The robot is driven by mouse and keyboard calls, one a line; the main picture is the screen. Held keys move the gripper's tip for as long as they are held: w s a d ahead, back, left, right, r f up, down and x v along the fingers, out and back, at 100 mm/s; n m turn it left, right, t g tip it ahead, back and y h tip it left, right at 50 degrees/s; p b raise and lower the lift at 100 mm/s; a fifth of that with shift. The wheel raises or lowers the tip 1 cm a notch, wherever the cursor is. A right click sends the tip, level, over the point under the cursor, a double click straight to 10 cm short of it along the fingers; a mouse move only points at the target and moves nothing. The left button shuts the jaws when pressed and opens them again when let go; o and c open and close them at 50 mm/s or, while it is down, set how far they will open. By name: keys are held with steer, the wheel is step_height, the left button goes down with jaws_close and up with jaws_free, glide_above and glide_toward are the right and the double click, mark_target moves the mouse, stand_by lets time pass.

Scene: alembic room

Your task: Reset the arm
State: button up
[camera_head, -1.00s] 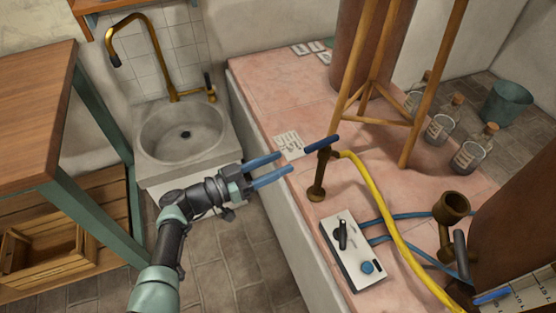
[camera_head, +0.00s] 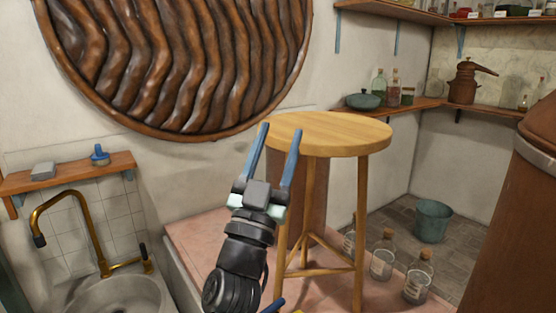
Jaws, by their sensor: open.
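My gripper (camera_head: 279,143) is raised in the middle of the view, with its two blue fingers pointing up. The fingers stand apart and nothing is between them. In the picture it overlaps the left edge of a round wooden stool (camera_head: 335,140); I cannot tell how far apart they are in depth. My arm comes up from the bottom of the view.
The stool stands on a pink tiled platform (camera_head: 190,239). Corked bottles (camera_head: 381,262) stand right of its legs, with a teal bucket (camera_head: 433,221) beyond. A sink (camera_head: 110,297) with a brass tap (camera_head: 93,232) is at lower left. A large copper vessel (camera_head: 515,220) fills the right edge.

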steer(key=s+r+n+t+y, duration=0.3)
steer(key=s+r+n+y, duration=0.35)
steer(key=s+r, duration=0.4)
steer(key=s+r+y, duration=0.2)
steer(key=s+r, duration=0.1)
steer(key=s, duration=0.3)
steer(key=s+r+y, duration=0.1)
steer(key=s+r, duration=0.2)
steer(key=s, duration=0.3)
step_height(320, 180, up, 14)
steer(key=p, duration=1.5)
steer(key=shift+s+r, duration=0.15)
steer(key=shift+s, duration=0.1)
